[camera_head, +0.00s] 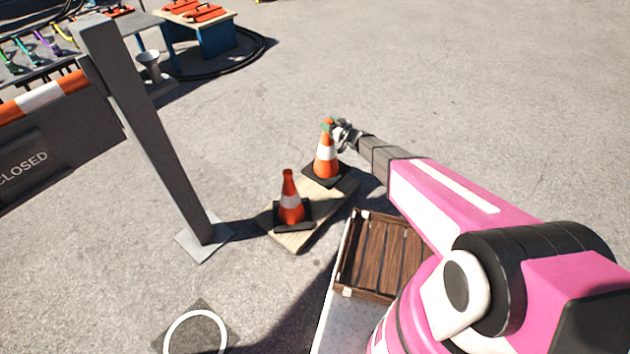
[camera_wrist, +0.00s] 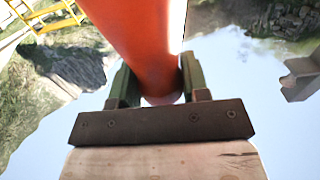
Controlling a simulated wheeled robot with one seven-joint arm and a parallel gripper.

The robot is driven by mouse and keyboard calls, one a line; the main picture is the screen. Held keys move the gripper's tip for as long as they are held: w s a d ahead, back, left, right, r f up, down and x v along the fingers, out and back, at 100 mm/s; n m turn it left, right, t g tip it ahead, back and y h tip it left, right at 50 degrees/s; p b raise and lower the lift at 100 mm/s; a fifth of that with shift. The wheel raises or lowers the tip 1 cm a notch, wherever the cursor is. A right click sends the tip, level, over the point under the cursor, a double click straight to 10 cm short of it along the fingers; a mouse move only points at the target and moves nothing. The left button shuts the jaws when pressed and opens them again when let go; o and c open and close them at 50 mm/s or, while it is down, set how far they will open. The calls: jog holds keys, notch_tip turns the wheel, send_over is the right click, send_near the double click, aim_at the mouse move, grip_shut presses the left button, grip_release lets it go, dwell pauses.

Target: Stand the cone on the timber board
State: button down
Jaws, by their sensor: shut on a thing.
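An orange cone (camera_head: 325,160) with a white band and a dark square base is at the far end of the timber board (camera_head: 298,236) in the head view. It looks upright, with its base over the board; I cannot tell whether the base touches the wood. My gripper (camera_head: 329,124) is shut on the top of this cone. In the wrist view the orange cone (camera_wrist: 145,40) runs between the two green fingers (camera_wrist: 158,85). A second orange cone (camera_head: 290,203) stands upright on the near part of the board.
A grey post (camera_head: 150,140) on a square foot, with a closed sign (camera_head: 28,168), stands left of the board. A wooden slatted crate (camera_head: 380,255) is near right. A blue table (camera_head: 205,35) stands at the back. Open pavement lies beyond the board.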

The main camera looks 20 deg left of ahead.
aim_at(333, 143)
jog(key=shift+f, duration=4.85)
jog(key=c, duration=0.6)
grip_release()
